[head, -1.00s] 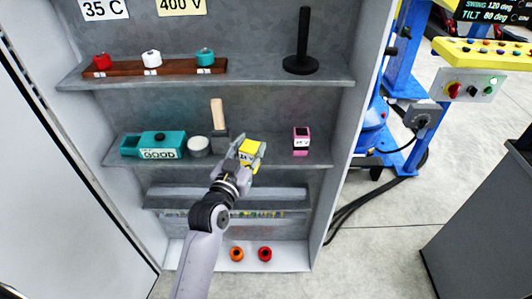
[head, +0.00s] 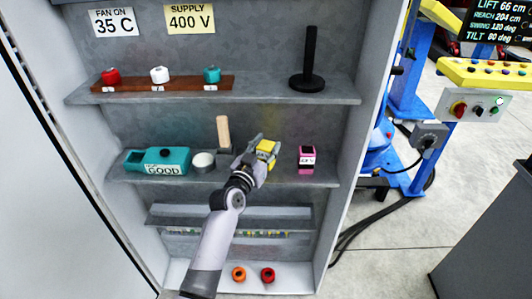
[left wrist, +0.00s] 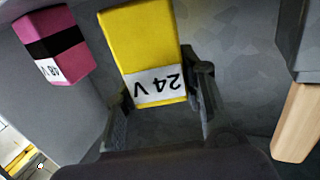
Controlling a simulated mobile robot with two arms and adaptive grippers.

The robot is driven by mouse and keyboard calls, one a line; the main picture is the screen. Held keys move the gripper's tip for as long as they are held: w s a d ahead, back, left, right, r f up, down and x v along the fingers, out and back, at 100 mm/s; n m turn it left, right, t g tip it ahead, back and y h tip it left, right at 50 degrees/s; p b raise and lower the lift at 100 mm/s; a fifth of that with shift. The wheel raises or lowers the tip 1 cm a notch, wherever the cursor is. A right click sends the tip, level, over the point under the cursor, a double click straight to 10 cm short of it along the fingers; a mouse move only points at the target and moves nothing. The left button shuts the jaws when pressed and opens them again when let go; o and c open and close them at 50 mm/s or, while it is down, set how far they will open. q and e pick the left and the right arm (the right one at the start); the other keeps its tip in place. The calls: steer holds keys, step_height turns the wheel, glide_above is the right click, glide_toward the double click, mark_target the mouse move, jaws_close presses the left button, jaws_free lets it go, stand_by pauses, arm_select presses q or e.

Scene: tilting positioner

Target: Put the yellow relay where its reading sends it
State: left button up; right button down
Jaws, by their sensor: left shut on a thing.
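The yellow relay (head: 265,149) is held in my left gripper (head: 257,153), in front of the middle shelf and a little above its front edge. In the left wrist view the relay (left wrist: 145,42) sits between the two fingers, and its white label reads 24 V upside down. A teal box (head: 157,161) labelled GOOD stands at the left of the middle shelf. A pink relay (head: 306,158) with a black band stands to the right of my gripper; in the left wrist view its label (left wrist: 47,70) seems to read 48 V. My right gripper is out of view.
A wooden-handled tool (head: 223,133) and a white-topped round tin (head: 203,161) stand left of my gripper. The upper shelf holds a brown rack (head: 185,83) of coloured knobs and a black post (head: 309,61). Signs read SUPPLY 400 V (head: 190,19) and FAN ON 35 C (head: 115,22).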

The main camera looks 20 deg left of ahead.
arm_select(q)
steer(key=shift+f, duration=0.75)
steer(key=o, duration=1.3)
steer(key=shift+f, duration=0.1)
steer(key=shift+o, duration=0.2)
